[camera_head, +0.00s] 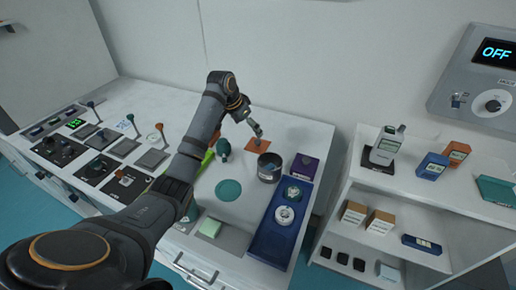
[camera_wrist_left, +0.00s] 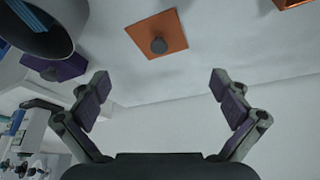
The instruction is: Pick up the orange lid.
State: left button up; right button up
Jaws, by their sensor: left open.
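The orange lid is a flat square plate with a small dark grey knob in its middle. It lies on the white table near the back wall (camera_head: 262,146) and shows at the top centre of the left wrist view (camera_wrist_left: 173,26). My left gripper (camera_head: 258,132) is just above and beside it, partly covering the view of it from the head. In the left wrist view my left gripper (camera_wrist_left: 160,82) is open and empty, with its fingers wide apart and the lid beyond the fingertips. My right gripper is not in view.
A dark round container (camera_head: 269,172) stands just right of the lid, with a purple box (camera_head: 304,166) beside it. A blue tray (camera_head: 263,244) with round parts lies in front. Part of another orange thing (camera_wrist_left: 289,3) shows at the left wrist view's top right.

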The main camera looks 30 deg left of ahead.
aim_at(257, 143)
pick_arm(q)
jog(key=x, duration=0.4)
jog(key=p+x, duration=0.1)
jog(key=x, duration=0.4)
jog(key=shift+s+d+f, duration=0.1)
jog(key=shift+d+f, duration=0.1)
jog(key=shift+d, duration=0.05)
jog(key=shift+s, duration=0.2)
grip_shut()
